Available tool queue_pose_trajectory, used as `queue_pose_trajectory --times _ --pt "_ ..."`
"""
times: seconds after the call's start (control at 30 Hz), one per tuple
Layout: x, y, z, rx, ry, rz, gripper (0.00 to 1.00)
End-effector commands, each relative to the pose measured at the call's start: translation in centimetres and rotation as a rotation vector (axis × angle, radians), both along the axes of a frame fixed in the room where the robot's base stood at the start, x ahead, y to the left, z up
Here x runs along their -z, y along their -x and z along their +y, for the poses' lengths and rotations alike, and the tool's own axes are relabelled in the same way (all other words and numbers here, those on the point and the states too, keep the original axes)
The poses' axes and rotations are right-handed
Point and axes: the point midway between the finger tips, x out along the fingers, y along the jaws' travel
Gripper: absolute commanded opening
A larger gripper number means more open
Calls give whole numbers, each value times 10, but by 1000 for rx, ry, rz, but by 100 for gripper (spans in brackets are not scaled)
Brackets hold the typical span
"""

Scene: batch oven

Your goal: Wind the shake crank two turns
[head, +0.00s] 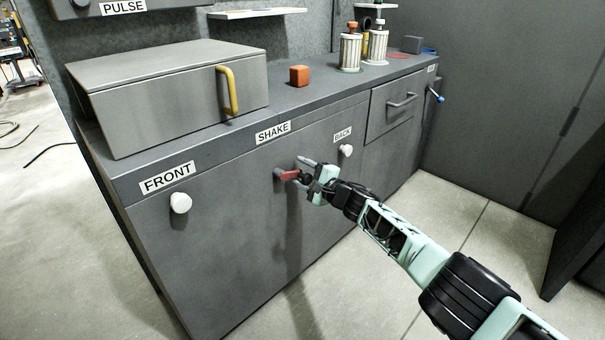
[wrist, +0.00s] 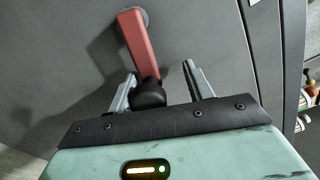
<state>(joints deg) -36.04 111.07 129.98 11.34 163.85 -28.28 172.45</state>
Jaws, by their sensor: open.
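The shake crank is a red arm (head: 289,175) with a dark knob, mounted on the grey cabinet front below the SHAKE label (head: 272,132). In the wrist view the red crank arm (wrist: 138,42) runs from its hub at the top down to the black knob (wrist: 149,93). My gripper (head: 308,175) is at the crank's knob end. In the wrist view my gripper (wrist: 158,82) is open, with the knob between its two fingers, nearer the left finger. Whether a finger touches the knob I cannot tell.
White knobs sit under the FRONT label (head: 180,203) and the BACK label (head: 346,150). A drawer with a handle (head: 402,101) is to the right. On the counter are a metal box with a yellow handle (head: 228,90), an orange cube (head: 299,75) and ribbed canisters (head: 350,50).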

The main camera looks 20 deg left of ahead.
Motion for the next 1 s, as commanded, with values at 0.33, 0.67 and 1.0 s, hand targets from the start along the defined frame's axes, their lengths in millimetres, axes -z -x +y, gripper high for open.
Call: queue_pose_trajectory --times 0.33,0.67,1.0 --pt "-56 1 1 -3 -1 0 51" --pt "-85 1 0 -2 -1 0 51" --pt "-84 1 0 -2 0 0 40"
